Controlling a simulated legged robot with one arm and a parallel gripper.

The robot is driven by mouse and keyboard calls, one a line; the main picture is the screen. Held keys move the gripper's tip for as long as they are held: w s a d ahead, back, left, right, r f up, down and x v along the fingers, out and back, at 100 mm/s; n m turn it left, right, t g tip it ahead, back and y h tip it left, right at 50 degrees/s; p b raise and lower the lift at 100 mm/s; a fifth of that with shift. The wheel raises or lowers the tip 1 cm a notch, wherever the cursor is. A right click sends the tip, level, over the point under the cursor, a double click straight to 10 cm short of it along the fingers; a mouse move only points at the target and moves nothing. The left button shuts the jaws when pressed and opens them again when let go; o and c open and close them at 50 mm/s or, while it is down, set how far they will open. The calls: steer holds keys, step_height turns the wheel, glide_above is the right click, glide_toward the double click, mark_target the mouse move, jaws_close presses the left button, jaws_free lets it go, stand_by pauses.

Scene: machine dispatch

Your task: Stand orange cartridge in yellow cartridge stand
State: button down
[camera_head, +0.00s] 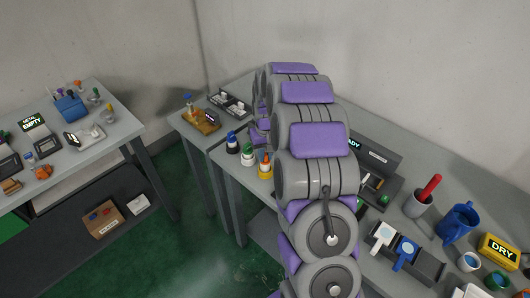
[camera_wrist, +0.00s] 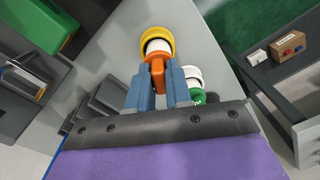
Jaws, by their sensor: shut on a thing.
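The orange cartridge (camera_wrist: 158,76) has an orange grip end and a white body. My gripper (camera_wrist: 160,84) is shut on its orange end in the wrist view. The white body lines up with the round yellow cartridge stand (camera_wrist: 146,38), whose rim shows around it. In the head view the orange cartridge (camera_head: 265,158) is upright at the yellow stand (camera_head: 266,173), left of my arm. I cannot tell if it rests on the stand's bottom. My arm hides the gripper in the head view.
A green-and-white stand (camera_head: 248,155) is close beside the yellow one, with a dark blue-and-white one (camera_head: 232,143) beyond it. A yellow tray (camera_head: 203,122) sits at the table's far left. Mugs and a DRY box (camera_head: 498,251) stand at the right.

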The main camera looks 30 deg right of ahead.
steer(key=shift+f, duration=0.8)
steer(key=c, duration=0.6)
jaws_free()
steer(key=shift+o, duration=0.2)
steer(key=shift+r, duration=0.15)
steer(key=shift+r+p, duration=1.1)
steer(key=shift+r, duration=1.8)
